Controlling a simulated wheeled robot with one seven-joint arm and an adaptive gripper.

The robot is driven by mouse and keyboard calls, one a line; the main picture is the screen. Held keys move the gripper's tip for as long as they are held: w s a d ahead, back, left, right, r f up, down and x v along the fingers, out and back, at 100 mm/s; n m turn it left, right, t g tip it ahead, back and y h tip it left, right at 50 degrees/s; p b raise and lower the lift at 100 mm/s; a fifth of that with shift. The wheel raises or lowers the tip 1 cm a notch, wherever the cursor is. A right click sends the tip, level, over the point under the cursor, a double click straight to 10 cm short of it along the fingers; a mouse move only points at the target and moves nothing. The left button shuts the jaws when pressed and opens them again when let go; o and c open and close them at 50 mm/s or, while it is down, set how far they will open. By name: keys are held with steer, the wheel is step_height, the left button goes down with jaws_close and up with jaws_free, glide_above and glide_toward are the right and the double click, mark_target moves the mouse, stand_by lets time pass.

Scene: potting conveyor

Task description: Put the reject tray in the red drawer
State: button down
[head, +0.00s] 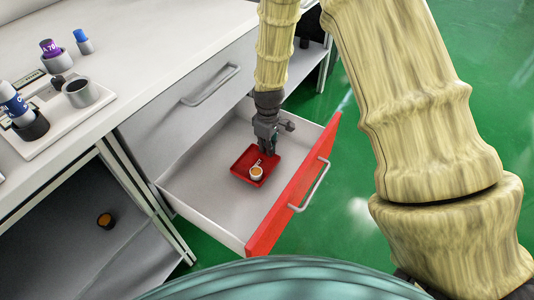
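The red drawer (292,198) is pulled open, with its red front and handle on the right and a grey-white inside. The reject tray (242,163), small, red and square, is inside the drawer outline, near the middle. It holds a small round cup (256,173) with an orange-brown top and a small pale piece beside it. My gripper (270,154) points down at the tray's far right side, its fingers at or over the rim. The fingers overlap the tray in view, so I cannot tell whether they grip it, or whether the tray touches the drawer floor.
A white counter (150,50) runs along the left, with a white tray (75,122) of cups and a blue-labelled bottle (14,103). A closed grey drawer (205,95) is beside the open one. An orange-topped dark piece (105,220) lies on the lower shelf. Green floor is clear beyond.

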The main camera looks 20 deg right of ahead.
steer(key=shift+f+b, duration=0.35)
steer(key=shift+f, duration=1)
steer(key=shift+f, duration=0.1)
steer(key=c, duration=1.6)
jaws_free()
steer(key=shift+c, duration=0.2)
step_height(320, 180, up, 12)
steer(key=p, duration=0.3)
steer(key=shift+d, duration=0.15)
steer(key=shift+w, duration=0.1)
